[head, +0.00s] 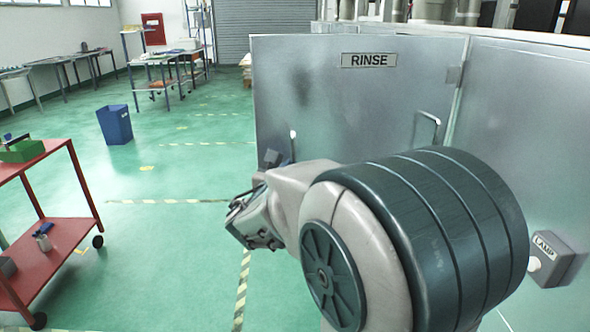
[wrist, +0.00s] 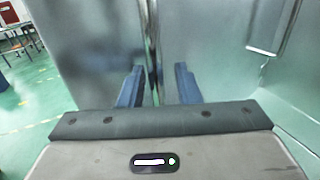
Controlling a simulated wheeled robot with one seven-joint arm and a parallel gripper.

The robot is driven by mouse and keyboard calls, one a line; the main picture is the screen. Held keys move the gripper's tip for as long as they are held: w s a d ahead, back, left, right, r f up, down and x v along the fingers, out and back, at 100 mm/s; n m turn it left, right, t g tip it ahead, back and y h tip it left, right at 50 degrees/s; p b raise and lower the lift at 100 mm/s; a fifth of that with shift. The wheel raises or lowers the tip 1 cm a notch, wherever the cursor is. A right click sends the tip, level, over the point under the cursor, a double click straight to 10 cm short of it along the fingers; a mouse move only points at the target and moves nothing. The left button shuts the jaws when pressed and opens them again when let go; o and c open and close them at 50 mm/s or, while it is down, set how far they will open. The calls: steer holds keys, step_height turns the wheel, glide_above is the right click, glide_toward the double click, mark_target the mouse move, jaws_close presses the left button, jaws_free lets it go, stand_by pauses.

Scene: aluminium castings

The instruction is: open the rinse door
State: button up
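The rinse door (head: 350,100) is a grey metal panel with a RINSE label (head: 369,60) near its top. An upright bar handle (head: 293,146) stands at its lower left, its lower part hidden by my arm. My gripper (wrist: 157,86) shows two blue fingers spread apart in the wrist view. An upright metal bar (wrist: 152,45) runs down between them, nearer the left finger; contact cannot be told. In the head view my gripper (head: 250,222) is partly hidden, and its fingertips cannot be made out.
A second handle (head: 428,125) is at the panel's right; a LAMP box (head: 556,258) is on the adjoining wall. A red cart (head: 65,235) and blue bin (head: 115,124) stand left. Green floor between cart and panel is clear.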

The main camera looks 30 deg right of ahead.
steer(key=shift+a, duration=0.15)
steer(key=shift+s+a, duration=0.1)
steer(key=shift+a, duration=0.1)
steer(key=v, duration=1.3)
steer(key=shift+s, duration=0.15)
